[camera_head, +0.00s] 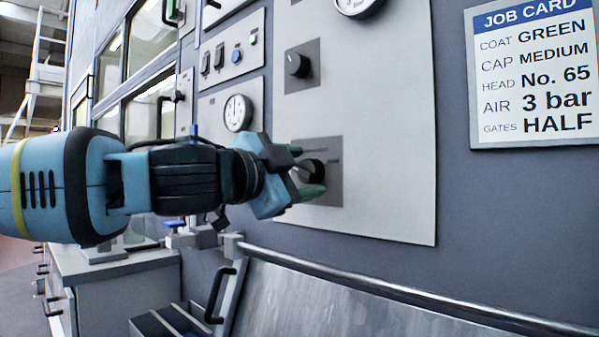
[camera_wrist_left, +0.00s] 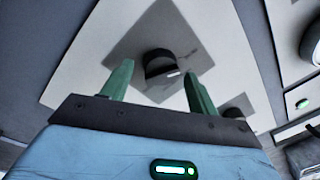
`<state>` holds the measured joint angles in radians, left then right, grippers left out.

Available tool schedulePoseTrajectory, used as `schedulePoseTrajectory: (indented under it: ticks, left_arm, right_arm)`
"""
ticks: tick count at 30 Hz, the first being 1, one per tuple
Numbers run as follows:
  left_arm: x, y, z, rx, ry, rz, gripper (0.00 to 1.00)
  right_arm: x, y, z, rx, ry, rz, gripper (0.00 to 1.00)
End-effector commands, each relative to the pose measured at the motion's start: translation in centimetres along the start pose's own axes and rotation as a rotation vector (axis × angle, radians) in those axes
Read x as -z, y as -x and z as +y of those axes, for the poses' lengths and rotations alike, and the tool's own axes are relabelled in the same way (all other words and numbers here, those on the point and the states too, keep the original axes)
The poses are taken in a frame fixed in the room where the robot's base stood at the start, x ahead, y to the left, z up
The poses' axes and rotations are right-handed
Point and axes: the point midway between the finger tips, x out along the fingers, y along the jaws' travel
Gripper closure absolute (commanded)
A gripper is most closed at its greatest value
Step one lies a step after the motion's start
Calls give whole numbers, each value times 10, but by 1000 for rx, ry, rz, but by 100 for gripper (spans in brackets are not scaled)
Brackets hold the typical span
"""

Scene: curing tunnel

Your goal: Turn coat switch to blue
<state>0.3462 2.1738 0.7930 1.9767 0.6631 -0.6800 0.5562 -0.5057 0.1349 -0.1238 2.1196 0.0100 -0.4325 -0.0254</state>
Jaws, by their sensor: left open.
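A black rotary knob (camera_head: 313,171) sits on a dark grey square plate, low on the light grey panel. In the left wrist view this knob (camera_wrist_left: 160,66) is black with a white mark, ahead of and between the fingertips. My left gripper (camera_head: 308,169) has its green fingers apart, one above and one below the knob; contact cannot be told. A second black knob (camera_head: 297,65) on its own dark plate is higher on the same panel. Labels by the knobs are too small to read, so I cannot tell which is the coat switch. My right gripper is not in view.
A job card (camera_head: 532,75) on the wall at right reads COAT GREEN. A round gauge (camera_head: 237,113) and a panel of small switches (camera_head: 232,55) are left of the knobs. A metal rail (camera_head: 400,290) runs below the panel.

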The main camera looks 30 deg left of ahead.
Motion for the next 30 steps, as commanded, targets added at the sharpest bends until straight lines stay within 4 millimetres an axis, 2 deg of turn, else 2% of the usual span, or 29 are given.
schedulePoseTrajectory:
  ticks: [4, 7, 19, 24, 30]
  left_arm:
    - [0, 3, -1, 2, 0, 0, 40]
    - [1, 13, -2, 3, 2, 1, 40]
    - [1, 70, -2, 3, 2, 2, 40]
    - [0, 78, 0, 0, 1, 0, 40]
    - [0, 78, 0, 0, 0, 0, 40]
  right_arm:
    - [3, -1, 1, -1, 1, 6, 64]
    - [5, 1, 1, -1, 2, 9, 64]
    - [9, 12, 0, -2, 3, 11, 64]
    - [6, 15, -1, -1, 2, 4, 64]
    - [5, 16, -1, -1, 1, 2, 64]
